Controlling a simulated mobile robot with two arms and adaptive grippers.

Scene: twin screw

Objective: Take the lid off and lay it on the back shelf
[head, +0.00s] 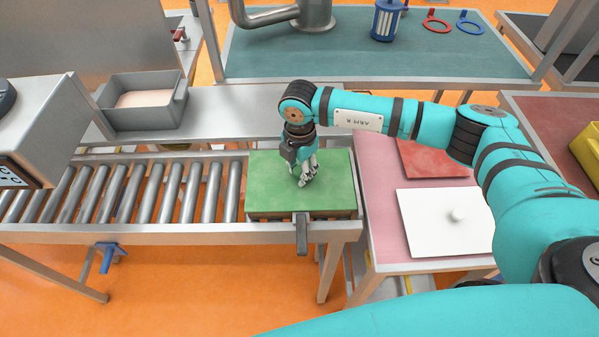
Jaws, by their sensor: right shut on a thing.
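A flat green lid (270,188) lies level over a low box at the right end of the roller conveyor. My right gripper (304,181) comes down from above onto the middle of the green lid and is shut on it. The fingers hide the part they grip. I cannot tell whether there is a gap under the lid. The back shelf (235,100) is a grey metal strip behind the conveyor, with a bare stretch behind the lid. My left gripper is not in view.
A grey bin (140,118) stands at the shelf's left part. A white square plate with a knob (430,238) and a red plate (440,163) lie on the pink table at the right. A dark lever (302,235) sticks out at the conveyor's front edge. A teal-topped bench (300,58) stands behind.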

